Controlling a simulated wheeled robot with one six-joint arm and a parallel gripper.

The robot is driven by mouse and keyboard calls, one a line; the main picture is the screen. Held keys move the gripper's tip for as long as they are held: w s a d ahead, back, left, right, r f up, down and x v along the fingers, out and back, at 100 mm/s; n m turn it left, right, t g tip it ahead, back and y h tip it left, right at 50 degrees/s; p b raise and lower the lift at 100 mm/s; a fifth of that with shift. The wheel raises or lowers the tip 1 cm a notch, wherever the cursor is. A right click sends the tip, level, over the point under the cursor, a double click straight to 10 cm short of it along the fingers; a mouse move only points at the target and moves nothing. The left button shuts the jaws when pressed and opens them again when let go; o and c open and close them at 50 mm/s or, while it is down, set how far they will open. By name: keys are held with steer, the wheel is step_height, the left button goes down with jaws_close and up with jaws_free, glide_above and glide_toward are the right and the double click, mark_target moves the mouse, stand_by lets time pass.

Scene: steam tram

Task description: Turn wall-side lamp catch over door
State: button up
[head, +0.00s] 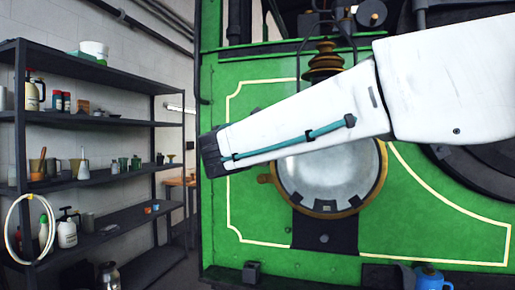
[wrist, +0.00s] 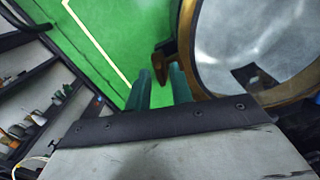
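The round lamp (head: 325,178) with a glass front and brass rim is on the green tram front, partly covered by my arm in the head view. Its rim and glass fill the upper right of the wrist view (wrist: 265,40). A small brass catch (head: 264,179) sticks out from the rim's left side, toward the shelves. In the wrist view the catch (wrist: 162,62) appears just beyond my fingertips, roughly in line with the gap between them. My gripper (wrist: 160,74) has two teal fingers apart, with nothing seen held. Contact with the catch cannot be told. The fingers are hidden in the head view.
A dark shelf unit (head: 95,118) with bottles and cups stands along the wall at left. A brass bellows-like fitting (head: 325,62) is above the lamp. A blue jug (head: 430,278) is at the lower right. The green panel left of the lamp is clear.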

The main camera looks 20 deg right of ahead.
jaws_close()
steer(key=shift+m, duration=0.3)
steer(key=shift+s+d+f+m, duration=0.1)
steer(key=shift+m, duration=2.35)
steer(key=shift+s+d+f+m, duration=0.1)
steer(key=shift+f+m, duration=0.05)
steer(key=shift+m, duration=2.25)
steer(key=shift+f+m, duration=0.1)
steer(key=shift+m, duration=2.35)
steer(key=shift+o, duration=1.6)
jaws_free()
